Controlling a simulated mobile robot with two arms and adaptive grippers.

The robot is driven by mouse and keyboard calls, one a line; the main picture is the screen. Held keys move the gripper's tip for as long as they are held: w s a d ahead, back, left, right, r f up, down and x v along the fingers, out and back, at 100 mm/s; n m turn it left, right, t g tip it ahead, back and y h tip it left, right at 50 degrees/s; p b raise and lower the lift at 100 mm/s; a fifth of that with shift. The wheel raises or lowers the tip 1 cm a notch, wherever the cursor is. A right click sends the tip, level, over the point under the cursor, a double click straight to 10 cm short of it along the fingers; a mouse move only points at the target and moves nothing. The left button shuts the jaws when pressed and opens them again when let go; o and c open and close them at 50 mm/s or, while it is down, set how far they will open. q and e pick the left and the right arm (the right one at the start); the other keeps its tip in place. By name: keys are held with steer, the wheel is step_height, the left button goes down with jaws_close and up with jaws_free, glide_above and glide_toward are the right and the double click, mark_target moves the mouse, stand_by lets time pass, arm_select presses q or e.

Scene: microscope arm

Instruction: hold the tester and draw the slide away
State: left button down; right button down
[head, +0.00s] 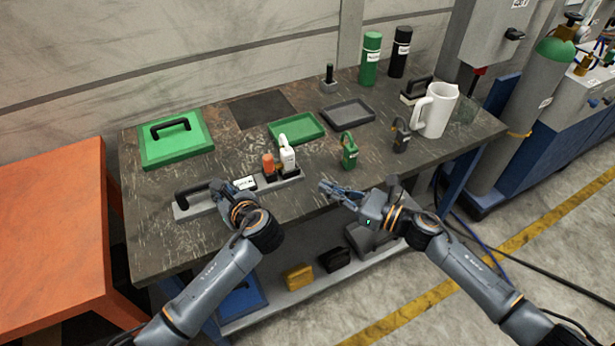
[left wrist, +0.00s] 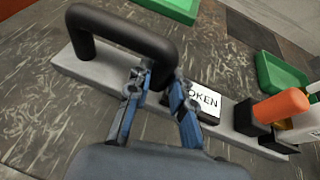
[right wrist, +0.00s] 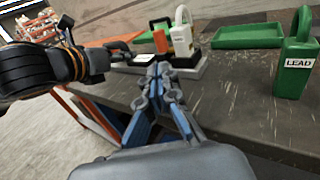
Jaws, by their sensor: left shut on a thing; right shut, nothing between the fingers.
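A green LEAD block (head: 350,155) stands right of the base, with a dark block (head: 401,138) and a white jug (head: 435,112) beyond. Green (head: 298,121) and grey (head: 347,108) trays lie behind. A green lid (head: 175,147) lies at the back left.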

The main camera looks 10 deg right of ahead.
mark_target(272, 164)
steer(key=x, duration=1.3)
steer(key=shift+s+a+r, duration=0.1)
steer(key=shift+s+a, duration=0.15)
steer(key=shift+a, duration=0.5)
steer(key=shift+s+a, duration=0.25)
steer(key=shift+a, duration=0.45)
arm_select(q)
steer(key=shift+d, duration=0.1)
arm_select(e)
steer(key=v, duration=1.4)
steer(key=shift+d, duration=0.1)
arm_select(q)
steer(key=c, duration=1.1)
jaws_free()
